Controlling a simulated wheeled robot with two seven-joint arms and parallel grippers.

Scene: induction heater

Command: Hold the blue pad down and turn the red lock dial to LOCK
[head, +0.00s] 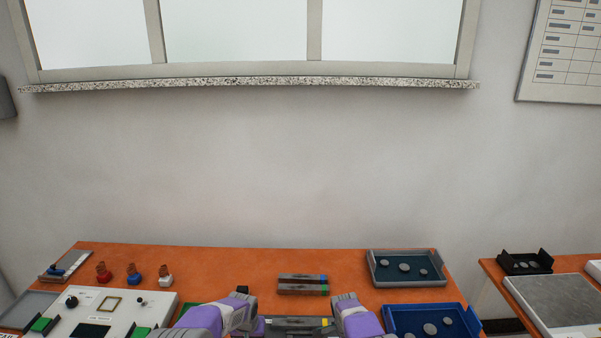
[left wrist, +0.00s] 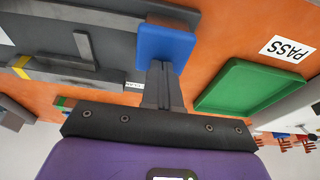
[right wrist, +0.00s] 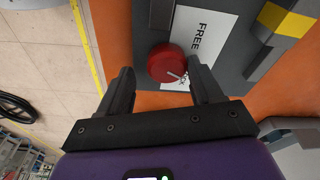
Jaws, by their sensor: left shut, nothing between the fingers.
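The blue pad (left wrist: 165,45) shows in the left wrist view at the end of a dark grey fixture (left wrist: 80,45). My left gripper (left wrist: 163,68) is shut and empty, its fingertips at the pad's near edge; whether they press it I cannot tell. The red lock dial (right wrist: 166,62) shows in the right wrist view beside a white label (right wrist: 203,35) reading FREE, with LOCK partly hidden. A pale pointer line on the dial points toward the LOCK end. My right gripper (right wrist: 160,75) is open, its fingers on either side of the dial. The head view mostly hides both.
In the head view, a blue tray (head: 388,322) and grey tray (head: 376,280) with round pieces stand right, dark bars (head: 302,284) behind the fixture, and a white control panel (head: 115,312) left.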

